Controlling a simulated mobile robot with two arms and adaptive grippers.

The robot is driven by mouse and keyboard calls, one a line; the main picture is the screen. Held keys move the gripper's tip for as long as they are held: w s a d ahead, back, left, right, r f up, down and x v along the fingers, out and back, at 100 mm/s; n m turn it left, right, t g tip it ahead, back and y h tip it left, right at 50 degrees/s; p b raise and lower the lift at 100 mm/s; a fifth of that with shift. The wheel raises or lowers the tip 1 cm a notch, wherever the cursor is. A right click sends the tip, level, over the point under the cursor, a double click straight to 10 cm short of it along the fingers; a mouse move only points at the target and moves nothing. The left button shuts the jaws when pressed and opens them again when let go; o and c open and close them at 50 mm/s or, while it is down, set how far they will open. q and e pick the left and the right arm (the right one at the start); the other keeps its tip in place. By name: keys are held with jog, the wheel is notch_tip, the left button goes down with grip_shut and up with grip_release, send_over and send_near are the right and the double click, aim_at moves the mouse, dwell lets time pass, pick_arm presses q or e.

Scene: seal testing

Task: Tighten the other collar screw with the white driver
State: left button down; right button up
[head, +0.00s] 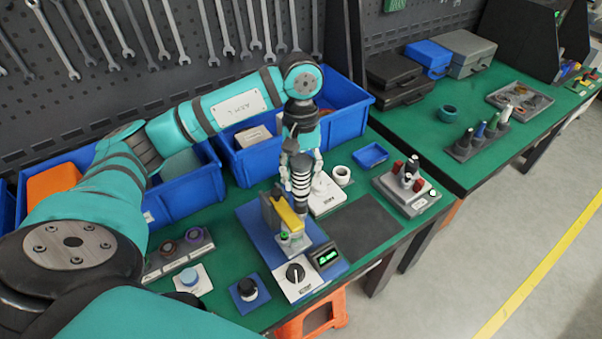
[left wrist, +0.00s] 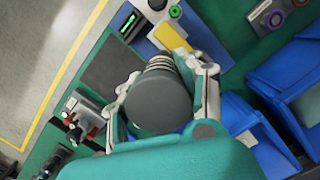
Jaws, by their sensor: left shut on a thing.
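My left gripper (head: 301,170) is shut on a dark grey, ribbed, round-ended tool (head: 301,190), which points down. In the left wrist view its broad grey end (left wrist: 157,107) sits between both fingers of my left gripper (left wrist: 165,85). I cannot tell whether this is the white driver; its tip is hidden. It is just beside the yellow block (head: 286,216) on the blue-based test fixture (head: 256,233); contact is unclear. The yellow block also shows in the left wrist view (left wrist: 170,37). The collar and its screws cannot be made out. My right gripper is not in view.
A black dial (head: 295,272) and a green-lit display (head: 326,258) stand at the fixture's front. A grey stand with red-topped parts (head: 407,192) is to the right, past a dark mat (head: 365,228). Blue bins (head: 345,100) line the back. A tool rack (head: 478,147) stands on the farther bench.

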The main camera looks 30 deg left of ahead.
aim_at(301, 160)
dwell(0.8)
pick_arm(q)
jog(key=shift+f+b, duration=0.2)
jog(key=shift+b, duration=0.8)
dwell(1.6)
jog(key=shift+r, duration=0.2)
jog(key=shift+r+p, duration=1.25)
jog(key=shift+r, duration=1.1)
